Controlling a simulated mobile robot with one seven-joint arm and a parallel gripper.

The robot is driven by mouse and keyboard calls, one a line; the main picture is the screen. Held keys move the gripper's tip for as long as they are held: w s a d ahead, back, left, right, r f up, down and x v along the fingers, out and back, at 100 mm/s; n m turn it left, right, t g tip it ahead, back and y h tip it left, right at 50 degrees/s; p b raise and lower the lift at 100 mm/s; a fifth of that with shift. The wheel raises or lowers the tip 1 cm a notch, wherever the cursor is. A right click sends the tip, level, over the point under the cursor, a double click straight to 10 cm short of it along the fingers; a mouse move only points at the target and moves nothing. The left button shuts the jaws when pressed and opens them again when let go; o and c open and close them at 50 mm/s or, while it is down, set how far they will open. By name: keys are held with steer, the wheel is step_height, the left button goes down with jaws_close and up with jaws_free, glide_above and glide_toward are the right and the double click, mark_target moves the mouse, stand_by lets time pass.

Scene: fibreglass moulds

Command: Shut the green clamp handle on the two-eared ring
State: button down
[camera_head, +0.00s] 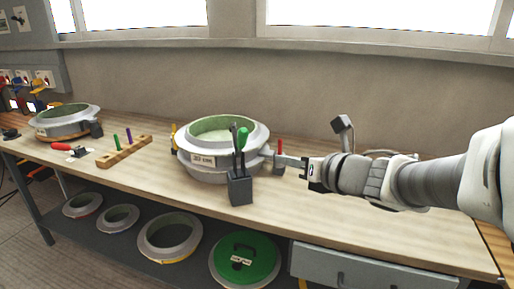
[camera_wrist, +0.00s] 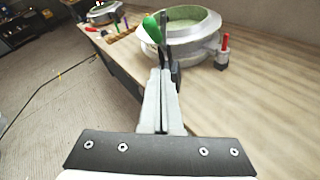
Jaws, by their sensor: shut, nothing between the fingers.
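The pale grey ring mould (camera_head: 188,158) with a green inside stands on the bench; it also shows in the wrist view (camera_wrist: 200,38). The green clamp handle (camera_head: 243,138) stands up at its front, by dark upright bars above a dark block (camera_head: 240,188). In the wrist view the green handle (camera_wrist: 153,29) leans left, just beyond my fingertips. My gripper (camera_head: 279,161) is shut and empty, right of the green handle. In the wrist view my gripper (camera_wrist: 165,73) partly hides the clamp's lower part. I cannot tell whether the fingers touch it.
A red handle (camera_head: 280,146) stands at the ring's right, close to my gripper, and a yellow one (camera_head: 174,136) at its left. A wooden rack (camera_head: 124,152) and another ring mould (camera_head: 65,120) lie further left. The bench front right is clear.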

steer(key=f+n+b, duration=0.1)
steer(key=n+b, duration=0.1)
steer(key=n, duration=0.3)
steer(key=b, duration=0.2)
glide_toward(245, 143)
step_height(245, 143, down, 4)
steer(key=w, duration=0.2)
steer(key=w+a, duration=0.1)
steer(key=w+a+r, duration=0.1)
steer(key=shift+w+a+r+n, duration=0.15)
steer(key=shift+a+n, duration=0.1)
steer(key=shift+n, duration=0.15)
steer(key=shift+w+a+r, duration=0.2)
steer(key=shift+w+a, duration=0.15)
steer(key=shift+r+p, duration=0.2)
steer(key=shift+p, duration=0.3)
steer(key=shift+w+r+p, duration=0.1)
steer(key=shift+w+p, duration=0.05)
steer(key=shift+p, duration=0.6)
steer(key=shift+w+r+g+p, duration=0.15)
steer(key=shift+g+p, duration=0.15)
steer(key=shift+p, duration=0.5)
steer(key=w+r+g+h+p, duration=0.1)
steer(key=p, duration=0.8)
steer(key=w+a+r+g+p, duration=0.1)
steer(key=w+r+g+p, duration=0.1)
steer(key=p, duration=0.8)
steer(key=shift+w+a+m+h, duration=0.15)
steer(key=shift+w+m+h, duration=0.2)
steer(key=shift+m+h, duration=0.05)
